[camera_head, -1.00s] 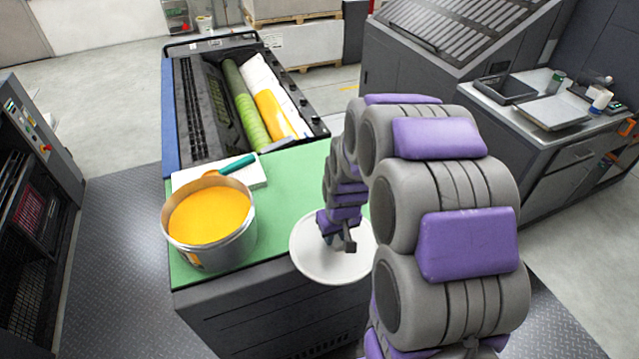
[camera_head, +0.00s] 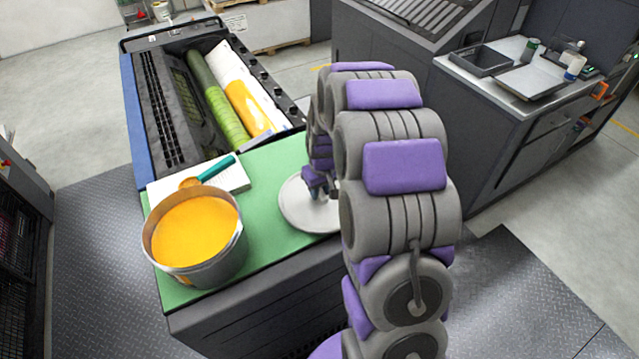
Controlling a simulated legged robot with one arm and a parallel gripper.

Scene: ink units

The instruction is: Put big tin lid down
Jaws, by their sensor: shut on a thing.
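The big tin lid (camera_head: 300,212) is a round, pale grey-white disc over the right part of the green mat (camera_head: 275,160) on the machine's top. My gripper (camera_head: 318,196) is above the lid's middle and shut on it. My arm hides the lid's right side. I cannot tell whether the lid touches the mat or hangs just above it. The open tin (camera_head: 233,258), full of yellow-orange ink, stands on the mat to the left of the lid, apart from it.
A spatula with a teal handle (camera_head: 217,168) lies on a white pad (camera_head: 236,182) behind the tin. The ink rollers (camera_head: 215,100) are beyond the mat. A side cabinet (camera_head: 520,120) with trays stands at the right. Some green mat is bare between tin and lid.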

